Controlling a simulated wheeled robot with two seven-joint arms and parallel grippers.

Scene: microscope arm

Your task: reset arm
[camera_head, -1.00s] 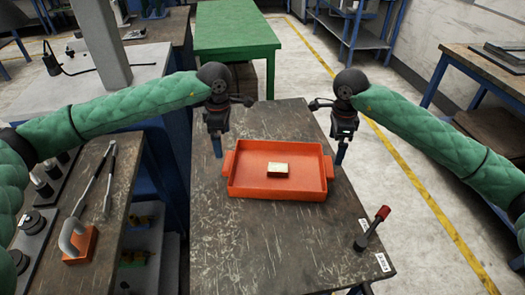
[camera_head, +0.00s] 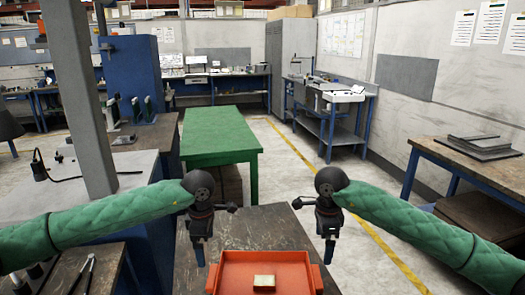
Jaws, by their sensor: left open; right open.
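My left gripper (camera_head: 200,252) hangs pointing down over the left part of the dark worn table, at the back left corner of the orange tray. It is open and empty. My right gripper (camera_head: 328,250) hangs pointing down at the tray's back right side, also open and empty. Both arms wear green quilted sleeves. The orange tray (camera_head: 290,280) stands on the table, its front part cut off by the picture's lower edge. A small pale block (camera_head: 264,282) lies in it. No microscope shows.
The dark table (camera_head: 265,222) has bare room behind the tray. A green table (camera_head: 220,135) stands beyond it. A grey post (camera_head: 75,90) rises from a light bench at left. A wooden workbench (camera_head: 470,165) is at right, with open floor between.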

